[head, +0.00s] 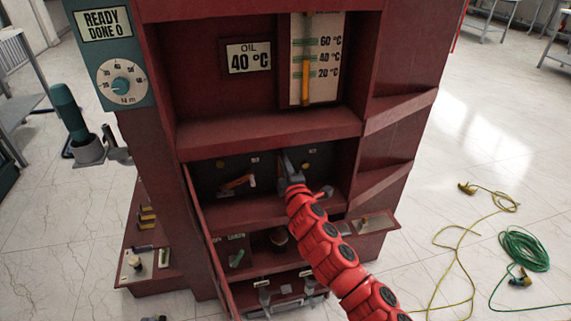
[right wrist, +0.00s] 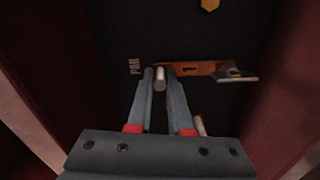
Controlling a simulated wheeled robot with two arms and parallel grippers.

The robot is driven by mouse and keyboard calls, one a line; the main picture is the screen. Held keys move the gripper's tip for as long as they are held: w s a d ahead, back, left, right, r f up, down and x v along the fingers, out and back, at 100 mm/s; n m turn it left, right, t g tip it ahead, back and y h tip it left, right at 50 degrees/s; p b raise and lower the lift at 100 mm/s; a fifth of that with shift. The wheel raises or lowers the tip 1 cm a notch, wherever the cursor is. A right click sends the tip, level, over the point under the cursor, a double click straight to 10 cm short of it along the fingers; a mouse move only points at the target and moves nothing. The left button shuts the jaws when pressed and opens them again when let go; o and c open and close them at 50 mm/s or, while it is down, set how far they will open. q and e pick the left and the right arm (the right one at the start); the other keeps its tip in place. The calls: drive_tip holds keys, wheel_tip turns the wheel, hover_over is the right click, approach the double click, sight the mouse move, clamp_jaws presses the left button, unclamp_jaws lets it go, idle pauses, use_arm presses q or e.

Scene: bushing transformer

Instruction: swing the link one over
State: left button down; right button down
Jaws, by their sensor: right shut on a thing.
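My right gripper (head: 290,180) reaches into the dark recess of the red cabinet (head: 270,124). In the right wrist view my right gripper (right wrist: 159,76) is shut on a pale round peg (right wrist: 160,80) at the left end of an orange link (right wrist: 195,69). This link lies nearly level against the dark panel, with a grey piece at its right end. In the head view the gripper hides most of it. A second orange link (head: 238,183) sits tilted on the panel to the left. My left gripper is out of view.
An oil gauge sign (head: 248,57) and a thermometer (head: 305,70) are above the recess. The recess side walls stand close on both sides. A lower shelf holds small parts. A yellow cable (head: 452,255) and a green hose (head: 524,248) lie on the floor at right.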

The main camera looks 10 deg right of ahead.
drive_tip(key=c, duration=0.8)
unclamp_jaws()
drive_tip(key=shift+a, duration=0.1)
drive_tip(key=shift+s, duration=0.1)
drive_tip(key=s, duration=0.5)
drive_tip(key=s+p, duration=0.1)
drive_tip(key=s, duration=1.1)
drive_tip(key=shift+s+d, duration=0.15)
drive_tip(key=shift+d, duration=0.2)
